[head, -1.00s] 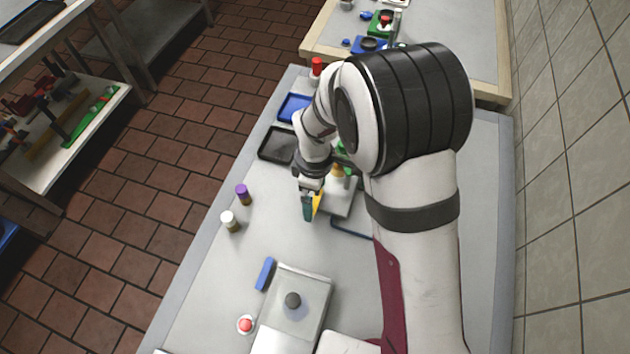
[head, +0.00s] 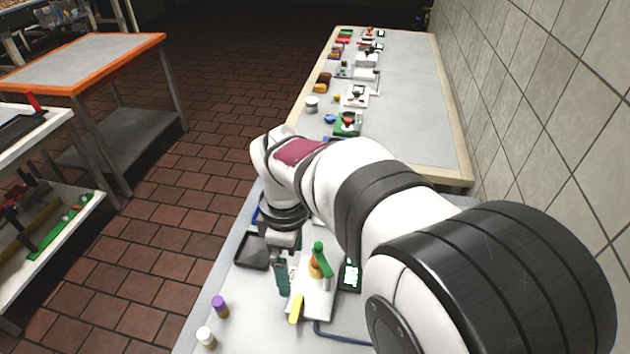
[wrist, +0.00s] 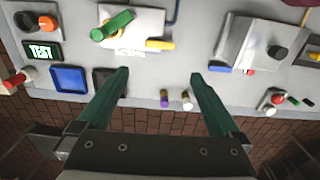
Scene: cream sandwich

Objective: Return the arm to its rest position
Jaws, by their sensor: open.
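My gripper (head: 283,288) hangs above the worktable in the head view, beside a white board with a green-handled item. In the wrist view my gripper (wrist: 160,76) has its two teal fingers wide apart with nothing between them. The white board (wrist: 128,42) lies beyond the fingertips, with the green item (wrist: 112,25) on it and a yellow-handled piece (wrist: 158,44) at its edge. My arm crosses the head view and hides much of the table.
A black tray (head: 253,252) lies left of the gripper. Purple-capped (head: 220,305) and white-capped (head: 205,337) bottles stand near the left edge. A blue tray (wrist: 68,80) and a TEST display (wrist: 42,51) show in the wrist view. A tiled wall (head: 540,100) bounds the right.

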